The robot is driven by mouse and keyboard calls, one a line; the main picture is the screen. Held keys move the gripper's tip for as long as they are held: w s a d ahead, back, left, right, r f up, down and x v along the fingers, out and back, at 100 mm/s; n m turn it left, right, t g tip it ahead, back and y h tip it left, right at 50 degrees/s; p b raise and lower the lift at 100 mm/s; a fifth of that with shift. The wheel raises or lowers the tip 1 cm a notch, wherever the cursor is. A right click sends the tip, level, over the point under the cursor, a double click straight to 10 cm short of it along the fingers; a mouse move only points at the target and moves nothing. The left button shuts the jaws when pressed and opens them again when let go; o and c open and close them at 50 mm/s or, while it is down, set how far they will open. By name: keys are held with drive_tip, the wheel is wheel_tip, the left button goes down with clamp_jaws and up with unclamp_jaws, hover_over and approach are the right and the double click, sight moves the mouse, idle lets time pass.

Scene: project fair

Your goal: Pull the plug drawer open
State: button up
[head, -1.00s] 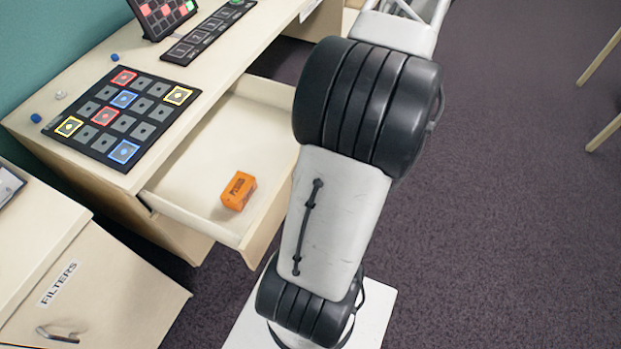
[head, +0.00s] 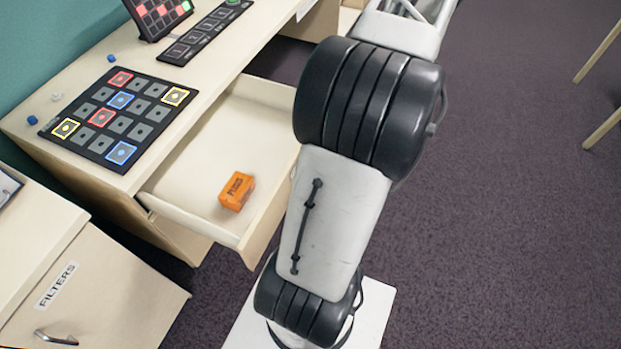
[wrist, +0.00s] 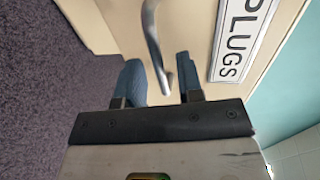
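In the wrist view, a beige drawer front (wrist: 195,20) carries a white PLUGS label (wrist: 240,42) and a curved metal handle (wrist: 153,35). My gripper (wrist: 162,80) is at the handle, with its two blue-grey fingers apart. The handle's end lies between the fingers, with gaps showing beside it, so I see no grip on it. In the head view my arm covers part of the desk, and my gripper does not show. I cannot tell from the head view which drawer bears the PLUGS label.
An open drawer (head: 190,207) under the desk holds an orange block (head: 237,191). A button panel (head: 119,117) lies on the desk (head: 205,75). A cabinet labelled FILTERS (head: 110,290) stands at lower left. The carpet (head: 510,220) at right is mostly clear.

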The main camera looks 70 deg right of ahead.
drive_tip(key=v, duration=0.6)
idle(0.4)
drive_tip(key=shift+s, duration=0.1)
idle(0.7)
